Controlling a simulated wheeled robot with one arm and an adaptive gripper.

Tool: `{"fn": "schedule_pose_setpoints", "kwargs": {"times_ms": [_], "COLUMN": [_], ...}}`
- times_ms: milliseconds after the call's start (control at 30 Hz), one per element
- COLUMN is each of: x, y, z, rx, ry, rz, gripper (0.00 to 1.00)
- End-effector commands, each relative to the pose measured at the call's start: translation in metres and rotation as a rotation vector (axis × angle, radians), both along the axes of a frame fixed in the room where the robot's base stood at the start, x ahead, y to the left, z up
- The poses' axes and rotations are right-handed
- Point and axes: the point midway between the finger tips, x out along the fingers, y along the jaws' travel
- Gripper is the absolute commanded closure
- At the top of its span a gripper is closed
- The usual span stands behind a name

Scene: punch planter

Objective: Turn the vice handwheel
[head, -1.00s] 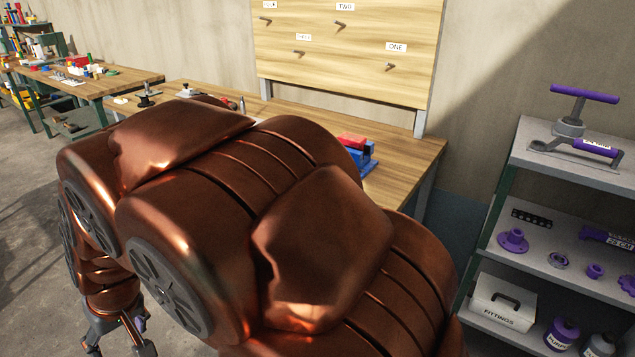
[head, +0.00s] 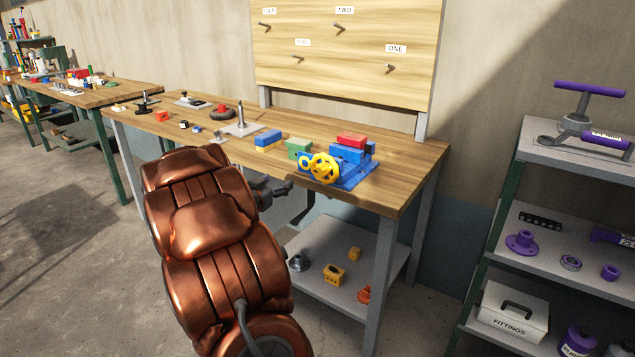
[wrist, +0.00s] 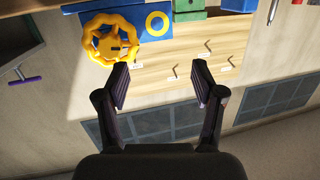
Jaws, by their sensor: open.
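The yellow handwheel (head: 325,168) is on the front of the blue vice (head: 350,178), near the bench's right end. In the wrist view the handwheel (wrist: 110,40) is at the upper left, with the blue vice (wrist: 150,24) behind it. The wheel lies beyond the left fingertip, not between the fingers. In the head view my gripper (head: 298,200) is at the bench's front edge, left of and below the wheel, partly hidden by my arm.
The wooden bench (head: 405,170) also holds a green block (head: 298,148), a red block (head: 352,140) on the vice, and several fixtures further left. A pegboard (head: 350,50) stands behind. A lower shelf (head: 345,295) holds small parts. Grey shelving (head: 545,150) stands at the right.

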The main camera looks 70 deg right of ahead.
Motion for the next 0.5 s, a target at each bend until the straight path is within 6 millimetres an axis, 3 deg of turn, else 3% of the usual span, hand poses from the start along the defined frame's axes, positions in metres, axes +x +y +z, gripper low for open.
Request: {"fn": "schedule_pose_setpoints", "kwargs": {"times_ms": [100,200,500], "x": [-0.04,-0.059,-0.072], "y": [-0.019,-0.026,-0.046], "z": [-0.008,-0.007,-0.005], "rx": [-0.065,-0.099,-0.116], "ry": [0.037,0.053,0.061], "rz": [-0.124,-0.184,-0.214], "gripper": [0.32,0.32,0.32]}}
